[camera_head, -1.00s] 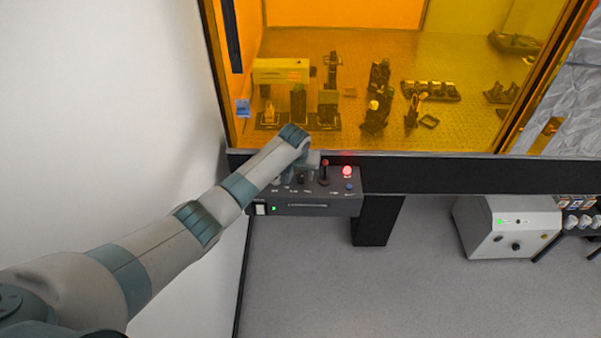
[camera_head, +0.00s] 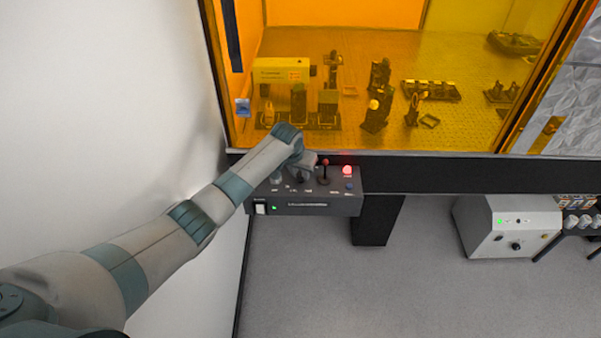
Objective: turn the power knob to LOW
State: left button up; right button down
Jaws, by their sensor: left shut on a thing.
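The grey control box (camera_head: 312,207) hangs under the front edge of the orange enclosure. Its sloped panel carries a dark power knob (camera_head: 300,179), a lever with a red tip (camera_head: 324,172), a lit red lamp (camera_head: 347,170) and a blue button (camera_head: 349,186). My left gripper (camera_head: 301,171) points down at the panel, left of the lever, and is shut on the power knob. The gripper and wrist cover much of the knob, so its pointer and setting cannot be read. The panel labels are too small to read. My right gripper is not in view.
The orange-tinted window (camera_head: 450,60) stands behind the box, with optical parts on a plate inside. A white wall (camera_head: 110,100) is close on the left. A grey-white unit (camera_head: 507,228) stands on the floor at right. The floor below the box is clear.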

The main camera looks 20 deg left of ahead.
pick_arm(q)
jog(key=m+h, duration=0.1)
jog(key=m, duration=0.1)
jog(key=shift+a+m+b, duration=0.15)
jog(key=shift+m+b, duration=0.15)
jog(key=shift+b, duration=0.1)
jog(key=m+h+b, duration=0.1)
jog(key=m, duration=0.1)
jog(key=shift+w+f+m+g+b, duration=0.1)
jog(key=shift+f+m+g+b, duration=0.05)
jog(key=shift+m+g+b, duration=0.2)
jog(key=m+g+h+b, duration=0.1)
jog(key=m+b, duration=0.3)
jog(key=shift+w+a+b, duration=0.1)
jog(key=shift+a+b, duration=0.05)
jog(key=shift+b, duration=0.15)
jog(key=shift+m+g+h+b, duration=0.3)
jog(key=shift+m+g+b, duration=0.05)
jog(key=shift+m+b, duration=0.85)
jog(key=shift+r, duration=0.2)
jog(key=o, duration=1)
